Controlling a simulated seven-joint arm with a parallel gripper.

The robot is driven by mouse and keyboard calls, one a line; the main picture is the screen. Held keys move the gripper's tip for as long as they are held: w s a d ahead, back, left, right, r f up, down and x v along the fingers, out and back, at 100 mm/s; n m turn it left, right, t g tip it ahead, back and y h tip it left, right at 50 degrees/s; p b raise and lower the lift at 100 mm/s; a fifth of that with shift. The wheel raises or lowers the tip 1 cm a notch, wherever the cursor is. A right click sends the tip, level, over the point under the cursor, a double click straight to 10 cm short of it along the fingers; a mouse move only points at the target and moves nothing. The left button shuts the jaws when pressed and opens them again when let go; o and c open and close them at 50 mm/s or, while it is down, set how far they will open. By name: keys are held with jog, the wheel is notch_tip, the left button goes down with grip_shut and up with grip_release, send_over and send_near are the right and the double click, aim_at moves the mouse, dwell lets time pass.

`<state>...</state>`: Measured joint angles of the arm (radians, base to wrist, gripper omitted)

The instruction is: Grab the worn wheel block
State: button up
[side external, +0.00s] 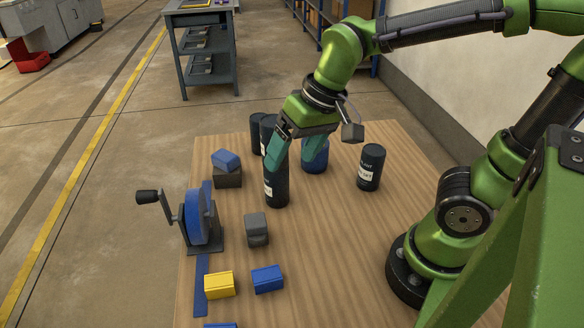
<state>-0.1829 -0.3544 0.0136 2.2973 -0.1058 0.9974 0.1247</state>
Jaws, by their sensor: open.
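No block in view carries a readable mark naming it the worn wheel block. A grey block (256,229) with a rounded top lies on the wooden table, right of a blue wheel (203,218) with a crank handle. A blue block (226,159) sits on a dark box (228,178) behind the wheel. A yellow block (219,285) and another blue block (267,279) lie near the front. My gripper (290,163) points down with its teal fingers apart, above and right of the grey block. A black can (275,187) is by its left finger; contact cannot be told.
A blue can (315,157) stands by the right finger. Another black can (369,167) stands to the right, and more dark cans (257,133) stand behind the gripper. The table (340,250) is clear at centre right.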

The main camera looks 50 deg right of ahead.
jog(key=w+a+f+m+g+h, duration=0.1)
jog(key=w+a+f+m+g, duration=0.15)
jog(key=w+a, duration=0.2)
jog(key=m+g+h, duration=0.1)
jog(key=m, duration=0.2)
send_near(255, 223)
jog(key=f, duration=0.5)
jog(key=shift+s+f, duration=0.4)
jog(key=shift+w+f, duration=0.2)
jog(key=shift+f, duration=1.35)
jog(key=shift+w+f, duration=0.2)
jog(key=shift+f, duration=1.35)
jog(key=shift+n, duration=0.25)
jog(key=c, duration=1.1)
